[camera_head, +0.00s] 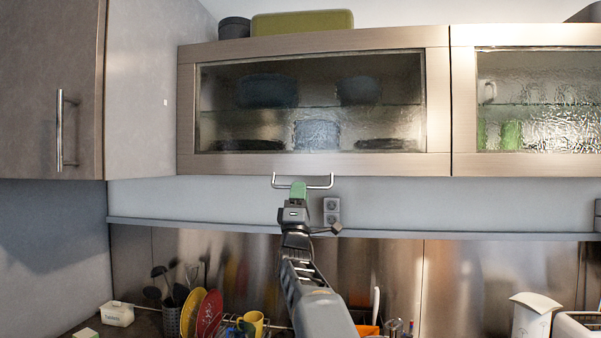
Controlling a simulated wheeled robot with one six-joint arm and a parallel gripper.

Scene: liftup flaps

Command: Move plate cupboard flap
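The plate cupboard flap (437,100) is a wood-framed panel with a textured glass window. It is closed, in the upper middle of the head view. Dark and pale dishes (267,91) show blurred behind the glass. A metal bar handle (318,187) hangs below the flap's lower edge. My gripper (298,188), with a green tip, reaches up to the handle near its middle. The tip overlaps the bar in the picture. I cannot tell whether the fingers are around it, touching it, or open.
A second glass flap (462,100) with cups behind it is at the right. A tall cabinet door (50,90) with a vertical handle is at the left. Plates (208,312), a yellow mug (252,323) and utensils stand on the counter below. Wall sockets (331,211) are beside my gripper.

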